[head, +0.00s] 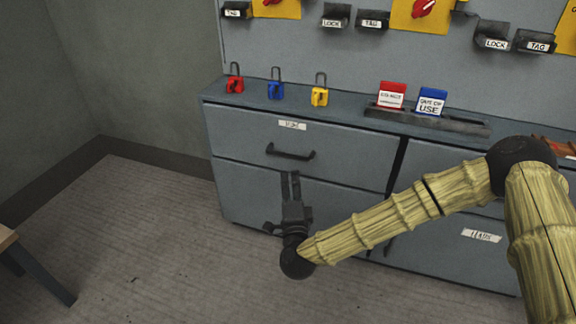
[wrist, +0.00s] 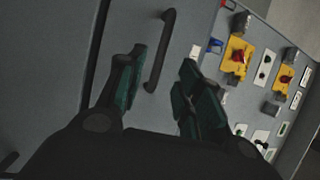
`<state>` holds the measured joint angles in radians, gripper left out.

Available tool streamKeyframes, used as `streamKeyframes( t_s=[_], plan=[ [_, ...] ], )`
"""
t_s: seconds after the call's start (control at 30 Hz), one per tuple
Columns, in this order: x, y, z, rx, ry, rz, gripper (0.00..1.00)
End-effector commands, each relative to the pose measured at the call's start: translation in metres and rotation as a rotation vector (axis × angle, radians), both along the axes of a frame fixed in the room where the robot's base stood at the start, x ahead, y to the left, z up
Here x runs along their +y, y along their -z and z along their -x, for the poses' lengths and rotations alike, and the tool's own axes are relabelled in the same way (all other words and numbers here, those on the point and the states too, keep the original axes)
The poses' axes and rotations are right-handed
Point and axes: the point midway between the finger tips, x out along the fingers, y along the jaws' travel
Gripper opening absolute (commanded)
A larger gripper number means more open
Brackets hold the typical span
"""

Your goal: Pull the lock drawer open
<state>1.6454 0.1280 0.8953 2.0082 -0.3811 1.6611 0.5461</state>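The top left drawer (head: 240,138) of the grey cabinet is shut, its front flush. It has a small white label (head: 293,125) too blurred to read surely, and a dark bar handle (head: 290,152). My gripper (head: 290,175) is in front of the cabinet, just below the handle in the head view, fingers pointing at the cabinet. In the wrist view my gripper (wrist: 163,62) has its fingers apart, and the handle (wrist: 165,40) shows between and beyond the tips. It holds nothing. I cannot tell how far the tips are from the handle.
Red (head: 235,84), blue (head: 275,90) and yellow (head: 319,96) padlocks stand on the cabinet top, with red (head: 392,94) and blue (head: 431,101) tags in a rack. More drawers lie right and below. A table (head: 12,240) stands at the left; floor between is clear.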

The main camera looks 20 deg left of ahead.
Motion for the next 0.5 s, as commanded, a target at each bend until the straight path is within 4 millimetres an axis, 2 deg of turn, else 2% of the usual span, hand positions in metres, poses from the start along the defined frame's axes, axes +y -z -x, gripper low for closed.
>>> streamKeyframes(
  t_s=[0.17,0.5],
  plan=[
    [0.004,-0.004,-0.011,-0.008,0.007,-0.013,0.35],
    [0.022,-0.011,-0.058,-0.008,0.007,-0.012,0.35]
  ],
)
